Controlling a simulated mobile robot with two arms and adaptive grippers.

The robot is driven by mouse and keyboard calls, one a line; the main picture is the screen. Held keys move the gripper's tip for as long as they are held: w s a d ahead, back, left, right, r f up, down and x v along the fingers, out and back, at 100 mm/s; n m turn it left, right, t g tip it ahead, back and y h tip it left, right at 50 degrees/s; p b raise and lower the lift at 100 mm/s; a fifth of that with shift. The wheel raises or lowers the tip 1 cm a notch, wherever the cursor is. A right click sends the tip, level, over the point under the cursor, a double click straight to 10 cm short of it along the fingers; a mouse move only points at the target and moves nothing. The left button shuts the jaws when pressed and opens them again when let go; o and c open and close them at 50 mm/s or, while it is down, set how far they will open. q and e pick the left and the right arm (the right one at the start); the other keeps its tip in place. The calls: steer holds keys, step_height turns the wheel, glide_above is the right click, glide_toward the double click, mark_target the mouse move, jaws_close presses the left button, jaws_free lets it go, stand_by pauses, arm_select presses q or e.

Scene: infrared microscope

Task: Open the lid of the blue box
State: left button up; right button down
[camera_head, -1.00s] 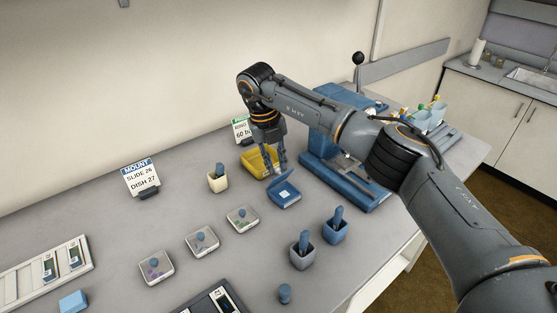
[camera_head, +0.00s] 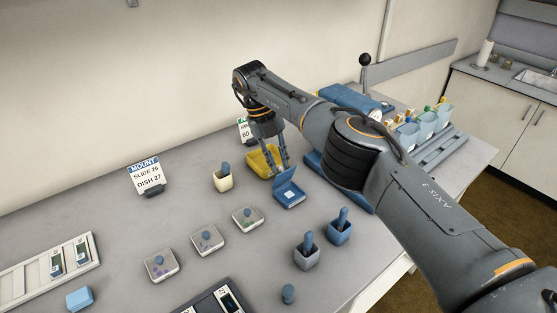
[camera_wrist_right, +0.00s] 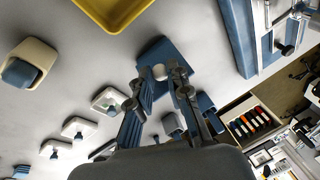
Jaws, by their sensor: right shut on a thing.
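The blue box (camera_head: 290,197) sits on the grey table just in front of the yellow tray, with a white patch inside it. Its lid (camera_head: 284,178) is raised and tilted up on the box's back side. My right gripper (camera_head: 284,165) reaches down from behind the box, its fingertips at the lid's upper edge, shut on the lid. In the right wrist view, the two fingers (camera_wrist_right: 160,82) lie over the blue box (camera_wrist_right: 157,50), with a white patch between them; the exact contact is hard to see. My left gripper is in neither view.
The yellow tray (camera_head: 254,161) lies close behind the box. Clear dishes (camera_head: 207,240) line the table. My right arm hides part of the blue instrument (camera_head: 352,98).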

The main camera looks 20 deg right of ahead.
steer(key=shift+w+r, duration=0.1)
steer(key=c, duration=1.5)
jaws_free()
steer(key=shift+c, duration=0.2)
step_height(320, 180, up, 10)
